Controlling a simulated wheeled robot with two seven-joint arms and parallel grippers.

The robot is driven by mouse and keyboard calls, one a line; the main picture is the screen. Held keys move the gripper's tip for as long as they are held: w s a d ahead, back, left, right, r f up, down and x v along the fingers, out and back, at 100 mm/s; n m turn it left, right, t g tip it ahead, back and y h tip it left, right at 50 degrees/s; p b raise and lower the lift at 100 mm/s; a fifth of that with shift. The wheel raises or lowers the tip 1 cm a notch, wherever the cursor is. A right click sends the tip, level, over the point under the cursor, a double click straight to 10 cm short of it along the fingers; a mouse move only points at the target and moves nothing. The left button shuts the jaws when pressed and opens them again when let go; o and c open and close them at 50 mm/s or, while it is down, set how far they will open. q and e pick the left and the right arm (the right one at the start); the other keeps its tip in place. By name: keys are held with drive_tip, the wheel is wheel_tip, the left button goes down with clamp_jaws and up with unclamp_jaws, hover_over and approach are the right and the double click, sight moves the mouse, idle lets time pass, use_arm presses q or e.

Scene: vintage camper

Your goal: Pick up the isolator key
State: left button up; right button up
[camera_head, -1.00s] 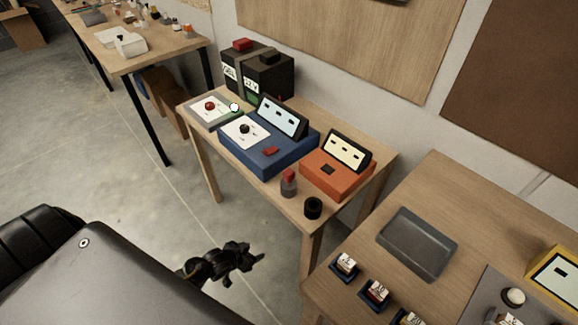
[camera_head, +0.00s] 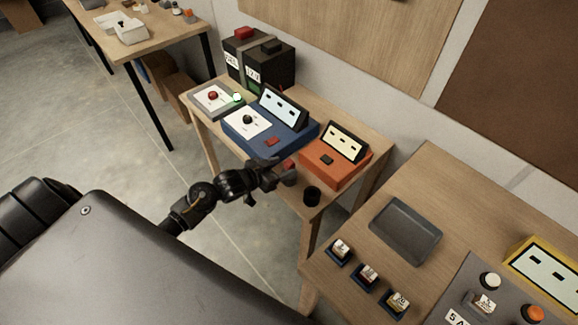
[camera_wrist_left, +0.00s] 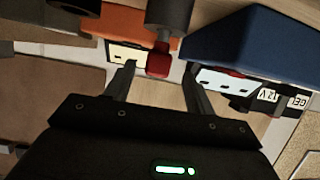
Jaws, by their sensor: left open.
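A red-topped piece (camera_head: 289,165), which looks like the isolator key, stands on a grey cylinder at the front of the small wooden table, mostly hidden behind my left gripper (camera_head: 284,178). In the left wrist view, which is upside down, its red top (camera_wrist_left: 158,62) shows between the two open fingers (camera_wrist_left: 159,72), with the grey cylinder (camera_wrist_left: 168,14) above it in the picture. The fingers are apart and hold nothing. I cannot tell whether they touch the red piece. My right gripper is not in view.
The blue device (camera_head: 262,144) and orange device (camera_head: 332,171) stand close behind. A black cup (camera_head: 312,196) is just right of the gripper. A panel with a red knob (camera_head: 213,96) and the black battery (camera_head: 258,65) are farther back. Another table (camera_head: 345,215) is at the right.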

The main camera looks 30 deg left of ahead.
sight(293, 163)
use_arm(q)
drive_tip(key=shift+w+d+f, duration=0.15)
drive_tip(key=shift+w, duration=0.2)
drive_tip(key=shift+w+d+p, duration=0.15)
drive_tip(key=shift+w+p, duration=0.2)
drive_tip(key=p+x, duration=0.1)
drive_tip(key=x, duration=0.2)
drive_tip(key=shift+w+d, duration=0.2)
drive_tip(key=shift+w, duration=0.05)
drive_tip(key=shift+w+d+f, duration=0.15)
drive_tip(key=shift+w+f, duration=0.15)
drive_tip(key=shift+w, duration=0.05)
drive_tip(key=c, duration=1.1)
